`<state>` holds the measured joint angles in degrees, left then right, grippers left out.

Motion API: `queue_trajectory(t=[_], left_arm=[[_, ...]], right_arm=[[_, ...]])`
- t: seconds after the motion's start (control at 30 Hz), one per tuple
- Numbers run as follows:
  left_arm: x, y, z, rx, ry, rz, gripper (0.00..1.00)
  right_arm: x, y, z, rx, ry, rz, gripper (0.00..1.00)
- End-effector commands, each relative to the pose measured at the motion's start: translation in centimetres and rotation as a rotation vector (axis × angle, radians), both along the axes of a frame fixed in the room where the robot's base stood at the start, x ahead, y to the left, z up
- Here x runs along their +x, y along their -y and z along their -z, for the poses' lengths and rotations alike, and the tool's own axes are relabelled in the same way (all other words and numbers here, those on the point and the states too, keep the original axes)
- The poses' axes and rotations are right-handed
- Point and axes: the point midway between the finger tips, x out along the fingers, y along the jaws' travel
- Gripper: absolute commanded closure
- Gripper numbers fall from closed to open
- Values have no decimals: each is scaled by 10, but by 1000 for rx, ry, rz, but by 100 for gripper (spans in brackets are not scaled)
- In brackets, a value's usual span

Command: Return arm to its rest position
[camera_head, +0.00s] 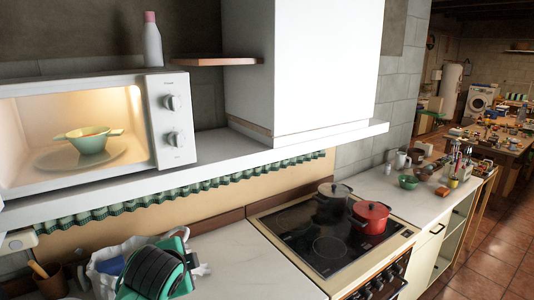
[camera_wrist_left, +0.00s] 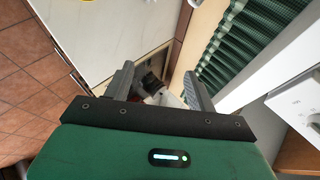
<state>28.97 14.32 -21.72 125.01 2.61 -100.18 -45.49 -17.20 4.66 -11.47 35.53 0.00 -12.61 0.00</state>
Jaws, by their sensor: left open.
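My left gripper (camera_wrist_left: 158,84) shows in the left wrist view with its two grey fingers spread apart. It is open, and I see nothing clasped between the fingers. A dark object and a whitish one show beyond the gap, partly hidden by the gripper's body. In the head view, a green and black part of my left arm is low at the left, over the counter and below the microwave (camera_head: 165,120). My right gripper is in neither view.
The open, lit microwave holds a green bowl (camera_head: 92,144) on its plate. A white shelf edge (camera_head: 230,150) overhangs the counter (camera_head: 240,270). A dark cup (camera_head: 48,281) is at the left.

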Motion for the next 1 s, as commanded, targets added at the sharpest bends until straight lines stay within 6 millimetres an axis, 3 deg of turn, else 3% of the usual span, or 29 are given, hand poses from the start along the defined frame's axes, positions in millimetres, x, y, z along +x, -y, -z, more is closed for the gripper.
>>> queue_trajectory(t=[0.03,0.2,0.5,0.73,1.0], left_arm=[[-12,0,22,-43,-33,-23,43],[-52,-4,84,-187,-127,-127,43],[-141,-14,172,-409,-290,-360,43],[-218,-25,221,-539,-401,-572,43],[-286,-36,248,-622,-478,-768,43]], right_arm=[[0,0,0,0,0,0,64],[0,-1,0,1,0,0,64],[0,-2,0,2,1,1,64],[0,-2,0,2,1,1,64],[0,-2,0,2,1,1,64]])
